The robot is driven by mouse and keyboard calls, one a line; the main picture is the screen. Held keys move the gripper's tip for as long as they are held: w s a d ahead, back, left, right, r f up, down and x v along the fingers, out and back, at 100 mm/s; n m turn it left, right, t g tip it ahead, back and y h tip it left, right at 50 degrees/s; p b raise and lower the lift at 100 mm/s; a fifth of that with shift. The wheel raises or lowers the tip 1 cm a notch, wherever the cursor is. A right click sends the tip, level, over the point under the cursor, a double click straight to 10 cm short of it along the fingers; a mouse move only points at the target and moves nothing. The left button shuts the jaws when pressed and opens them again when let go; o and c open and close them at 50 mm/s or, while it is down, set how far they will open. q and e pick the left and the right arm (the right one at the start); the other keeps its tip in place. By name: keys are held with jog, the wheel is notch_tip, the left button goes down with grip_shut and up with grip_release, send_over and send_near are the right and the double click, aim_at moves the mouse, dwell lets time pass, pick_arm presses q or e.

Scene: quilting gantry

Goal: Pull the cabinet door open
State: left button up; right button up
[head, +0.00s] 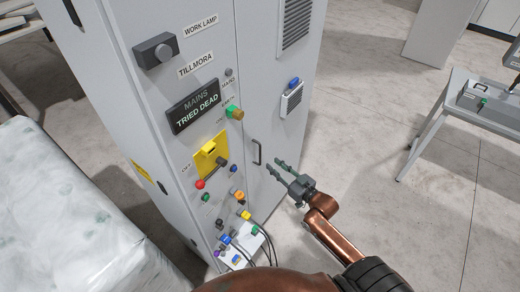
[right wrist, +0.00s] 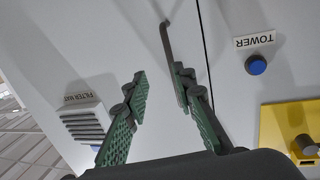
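The grey cabinet (head: 150,100) stands in the middle of the head view. Its narrow door (head: 275,105) is on the right side and looks closed along its seam. A dark bar handle (head: 257,152) is on the door near the seam. It also shows in the right wrist view as a thin bent bar (right wrist: 169,42). My right gripper (head: 276,166) is open, its green fingers pointing at the door just right of the handle. In the right wrist view, one finger of the gripper (right wrist: 160,80) overlaps the handle's lower end; contact cannot be told. My left gripper is not in view.
The control panel has a yellow switch plate (head: 211,155), several knobs and plugged cables (head: 265,240). A wrapped pale bale (head: 70,220) lies at left. A table (head: 445,115) with a grey box stands at right. Floor (head: 360,100) between the door and table is clear.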

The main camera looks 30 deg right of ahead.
notch_tip(320, 180, up, 4)
jog(key=a, duration=0.1)
send_over(260, 163)
jog(key=shift+w+d+r+t+y+p, duration=0.15)
jog(key=shift+w+t+y+p, duration=0.15)
jog(key=shift+y, duration=0.1)
jog(key=shift+c, duration=0.2)
grip_shut()
dwell(0.3)
